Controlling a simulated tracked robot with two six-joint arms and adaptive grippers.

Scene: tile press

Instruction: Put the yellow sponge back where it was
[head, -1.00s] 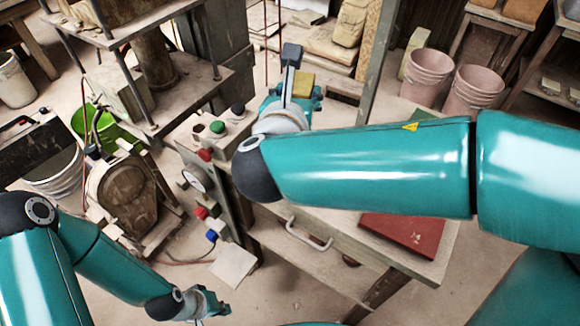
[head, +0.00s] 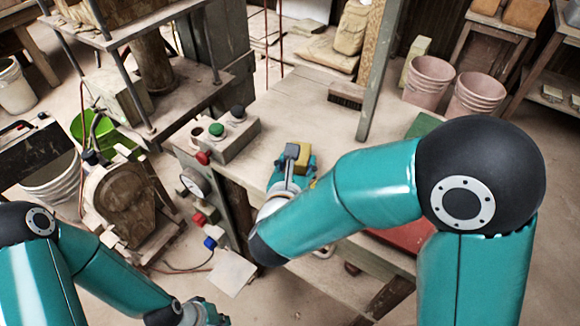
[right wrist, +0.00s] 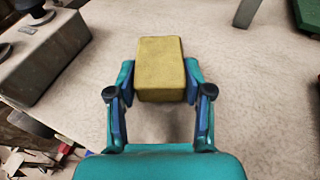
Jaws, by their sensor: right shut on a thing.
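The yellow sponge (right wrist: 160,68) is between the two fingers of my right gripper (right wrist: 160,90) in the right wrist view. The gripper is shut on it. In the head view the sponge (head: 303,157) shows at the tip of my right gripper (head: 297,165), over the left part of the worktable (head: 300,110). I cannot tell whether the sponge touches the table top. My left gripper (head: 208,315) is low at the bottom edge of the head view, away from the sponge, and its fingers are too small and cut off to read.
A control box (head: 222,135) with green and black buttons stands left of the sponge. A brush (head: 346,96) lies at the back of the table near a grey-green post (head: 378,75). A green block (head: 424,124) and a red one (head: 405,236) are partly behind my right arm. Bare table lies behind the sponge.

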